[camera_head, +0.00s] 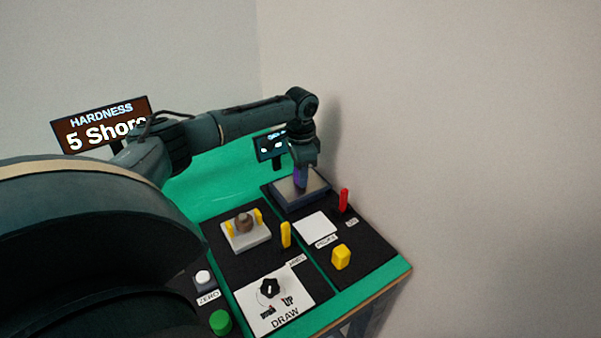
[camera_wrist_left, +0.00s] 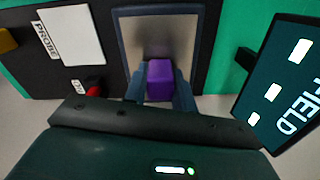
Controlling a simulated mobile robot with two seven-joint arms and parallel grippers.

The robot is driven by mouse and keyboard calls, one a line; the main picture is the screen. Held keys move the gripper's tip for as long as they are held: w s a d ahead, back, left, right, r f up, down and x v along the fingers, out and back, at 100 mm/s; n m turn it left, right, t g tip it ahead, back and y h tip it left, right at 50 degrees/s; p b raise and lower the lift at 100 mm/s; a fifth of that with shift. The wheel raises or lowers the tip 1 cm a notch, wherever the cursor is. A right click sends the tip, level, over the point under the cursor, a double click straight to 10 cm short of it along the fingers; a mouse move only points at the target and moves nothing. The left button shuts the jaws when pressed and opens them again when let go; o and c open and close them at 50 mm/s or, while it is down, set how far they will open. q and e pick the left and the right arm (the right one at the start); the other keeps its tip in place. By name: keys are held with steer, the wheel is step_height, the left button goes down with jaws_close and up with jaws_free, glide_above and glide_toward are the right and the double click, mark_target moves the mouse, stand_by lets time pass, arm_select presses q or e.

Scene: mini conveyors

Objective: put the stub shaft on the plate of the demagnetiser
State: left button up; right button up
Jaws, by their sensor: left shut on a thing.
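My left gripper (camera_head: 301,172) is shut on a purple block-like piece, the stub shaft (camera_wrist_left: 160,80), which shows between the two fingers in the left wrist view. The gripper points down over the grey metal plate (camera_head: 287,191) of the demagnetiser, at the back right of the bench. In the left wrist view the bare plate (camera_wrist_left: 158,32) lies inside a dark frame, behind the shaft. The shaft's lower end is at or just above the plate; I cannot tell if it touches. My right gripper is not in view.
A FIELD display (camera_wrist_left: 285,85) stands close beside the plate. A red lever (camera_head: 343,200), a white pad (camera_head: 314,226) and a yellow knob (camera_head: 341,257) are in front. A grey fixture (camera_head: 246,237) holds a brown piece. A wall stands close on the right.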

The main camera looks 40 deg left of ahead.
arm_select(q)
steer(key=shift+f, duration=0.15)
steer(key=o, duration=1)
step_height(320, 180, up, 12)
steer(key=shift+r, duration=0.1)
steer(key=shift+d, duration=0.1)
stand_by(0.5)
